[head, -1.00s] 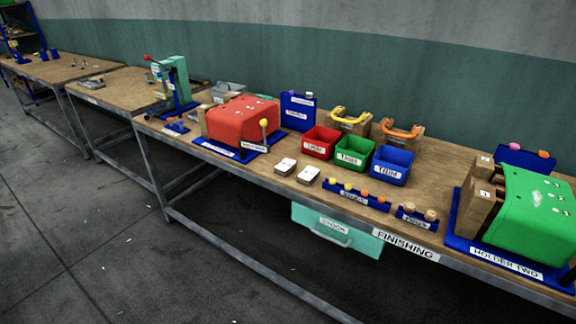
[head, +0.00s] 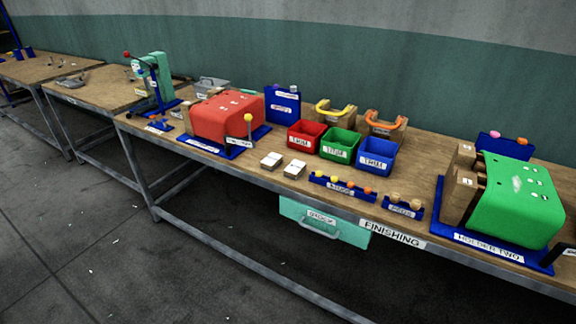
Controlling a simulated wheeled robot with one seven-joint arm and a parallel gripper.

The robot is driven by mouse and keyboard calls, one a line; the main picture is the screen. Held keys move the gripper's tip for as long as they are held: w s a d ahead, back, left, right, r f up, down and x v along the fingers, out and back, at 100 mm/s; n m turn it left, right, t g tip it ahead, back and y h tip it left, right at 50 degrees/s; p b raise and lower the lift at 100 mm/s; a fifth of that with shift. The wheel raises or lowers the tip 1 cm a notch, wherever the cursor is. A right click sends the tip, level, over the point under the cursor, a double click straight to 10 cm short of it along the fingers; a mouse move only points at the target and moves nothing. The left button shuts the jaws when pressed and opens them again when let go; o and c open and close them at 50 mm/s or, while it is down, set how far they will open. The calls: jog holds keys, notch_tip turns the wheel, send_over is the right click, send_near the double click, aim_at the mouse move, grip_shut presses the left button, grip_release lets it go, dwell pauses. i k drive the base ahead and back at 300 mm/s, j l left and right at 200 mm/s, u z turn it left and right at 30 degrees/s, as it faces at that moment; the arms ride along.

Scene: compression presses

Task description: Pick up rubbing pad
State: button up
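Two small pale blocks lie side by side on the front of the finishing bench, a left one (head: 271,161) and a right one (head: 294,169). A small blue holder (head: 403,208) with beige round-topped pieces (head: 404,201) stands farther right, near the front edge. Its label is too small to read surely. I cannot tell which of these is the rubbing pad. My gripper is not in view.
The bench (head: 235,177) also carries a red press cover (head: 228,115), red (head: 306,140), green (head: 340,146) and blue (head: 377,156) bins, and a green holder unit (head: 515,205). A teal drawer (head: 322,221) hangs below the front edge. Open floor (head: 90,240) lies in front.

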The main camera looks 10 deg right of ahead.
aim_at(272, 161)
jog(key=z, duration=2)
jog(key=u, duration=0.4)
jog(key=j+u, duration=0.1)
jog(key=u, duration=0.75)
jog(key=i+u, duration=0.1)
jog(key=u, duration=0.7)
jog(key=i+j, duration=0.3)
jog(key=j, duration=0.2)
jog(key=i+j, duration=0.3)
jog(key=j, duration=0.15)
jog(key=i+j+u, duration=0.1)
jog(key=i+j, duration=0.2)
jog(key=j, duration=0.2)
jog(key=i+j, duration=0.5)
jog(key=i, duration=0.15)
